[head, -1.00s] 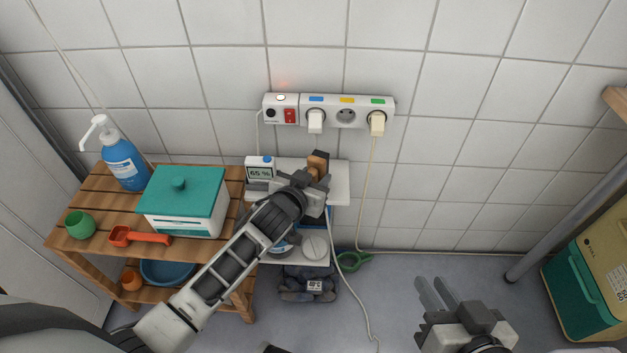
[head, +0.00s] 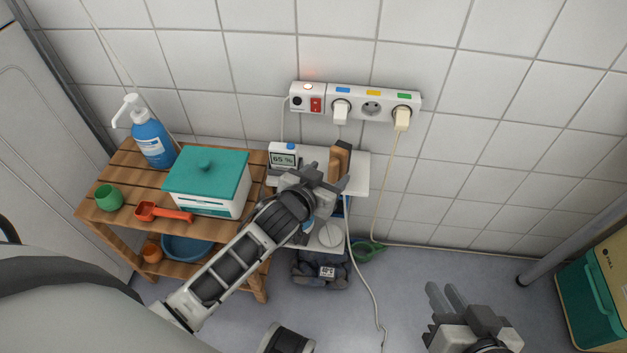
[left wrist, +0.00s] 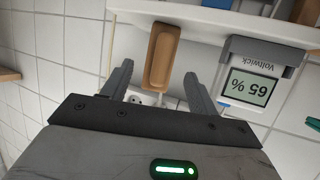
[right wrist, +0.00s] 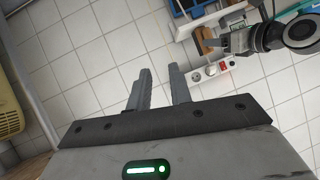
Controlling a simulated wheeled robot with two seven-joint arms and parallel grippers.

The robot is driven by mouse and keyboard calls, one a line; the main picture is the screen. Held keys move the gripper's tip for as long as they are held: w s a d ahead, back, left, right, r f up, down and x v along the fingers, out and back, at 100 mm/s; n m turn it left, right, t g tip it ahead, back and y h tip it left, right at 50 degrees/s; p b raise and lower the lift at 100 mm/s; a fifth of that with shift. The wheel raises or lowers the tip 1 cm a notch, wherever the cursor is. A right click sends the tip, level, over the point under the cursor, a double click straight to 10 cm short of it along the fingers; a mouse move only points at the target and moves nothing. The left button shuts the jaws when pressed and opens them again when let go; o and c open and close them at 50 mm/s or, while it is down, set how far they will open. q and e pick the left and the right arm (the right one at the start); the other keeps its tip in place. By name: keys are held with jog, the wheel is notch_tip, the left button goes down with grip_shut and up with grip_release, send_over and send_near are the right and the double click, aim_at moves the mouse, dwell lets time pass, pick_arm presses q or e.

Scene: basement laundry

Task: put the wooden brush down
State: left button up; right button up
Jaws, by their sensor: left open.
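The wooden brush (head: 340,162) stands upright on the small white shelf (head: 360,175) below the power strip. In the left wrist view the brush (left wrist: 162,52) shows its light wooden body between the two fingers, with a visible gap on each side. My left gripper (head: 334,174) is open around the brush and hides its lower part in the head view. My right gripper (head: 448,298) is empty, low at the right of the head view; its fingers stand apart in the right wrist view (right wrist: 162,78).
A 65 % display (head: 284,156) stands left of the brush on the shelf. The power strip (head: 372,102) with plugs is on the wall above, cords hanging down. A slatted wooden rack (head: 132,178) at left holds a blue pump bottle (head: 152,142) and a teal-lidded box (head: 206,182).

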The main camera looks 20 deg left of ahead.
pick_arm(q)
jog(key=p+v, duration=0.1)
jog(key=v, duration=0.6)
jog(key=shift+p, duration=0.3)
pick_arm(e)
jog(key=shift+w+d+f+g+h, duration=0.15)
jog(key=shift+d+f+g+h, duration=0.25)
jog(key=shift+f, duration=0.3)
pick_arm(q)
jog(key=shift+s+r, duration=0.1)
jog(key=shift+s, duration=0.05)
